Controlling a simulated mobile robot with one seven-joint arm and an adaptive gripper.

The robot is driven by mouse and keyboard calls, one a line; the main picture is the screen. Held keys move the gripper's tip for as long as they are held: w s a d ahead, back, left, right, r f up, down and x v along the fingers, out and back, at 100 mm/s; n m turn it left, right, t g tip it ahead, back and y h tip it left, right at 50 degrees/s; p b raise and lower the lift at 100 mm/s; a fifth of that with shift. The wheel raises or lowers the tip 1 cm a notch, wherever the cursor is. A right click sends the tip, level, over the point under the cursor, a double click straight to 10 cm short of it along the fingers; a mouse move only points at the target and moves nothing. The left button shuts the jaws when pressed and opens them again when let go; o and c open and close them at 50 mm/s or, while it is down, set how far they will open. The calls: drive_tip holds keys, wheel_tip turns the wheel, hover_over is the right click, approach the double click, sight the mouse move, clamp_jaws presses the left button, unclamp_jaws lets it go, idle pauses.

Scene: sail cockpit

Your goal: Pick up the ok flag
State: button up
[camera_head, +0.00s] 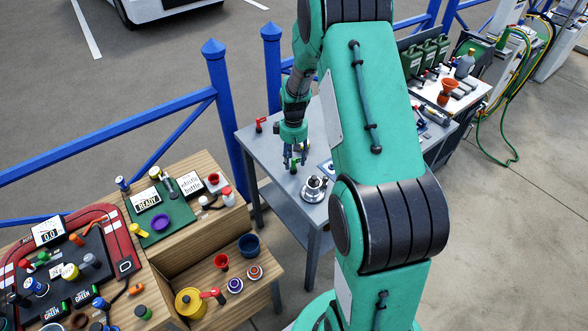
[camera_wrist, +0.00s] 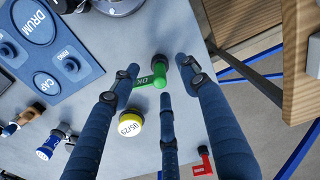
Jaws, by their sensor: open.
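The ok flag (camera_wrist: 152,80) is a small green piece with dark lettering on the grey table, in the upper middle of the wrist view. In the head view it is a small green spot (camera_head: 294,168) just below my gripper (camera_head: 293,152). In the wrist view my gripper (camera_wrist: 160,80) is open, with its blue fingers spread on both sides of the flag and a third finger below it. The gripper looks empty. I cannot tell whether any finger touches the flag.
A yellow round tag (camera_wrist: 131,122) lies close to the fingers. A red flag (camera_wrist: 203,164) stands at the lower right. A blue labelled board (camera_wrist: 70,45) lies left. A wooden bench (camera_head: 180,240) stands left.

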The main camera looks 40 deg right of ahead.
sight(294, 168)
drive_tip(key=shift+f+b, duration=0.35)
drive_tip(key=shift+f, duration=1.8)
drive_tip(key=shift+c, duration=0.6)
clamp_jaws()
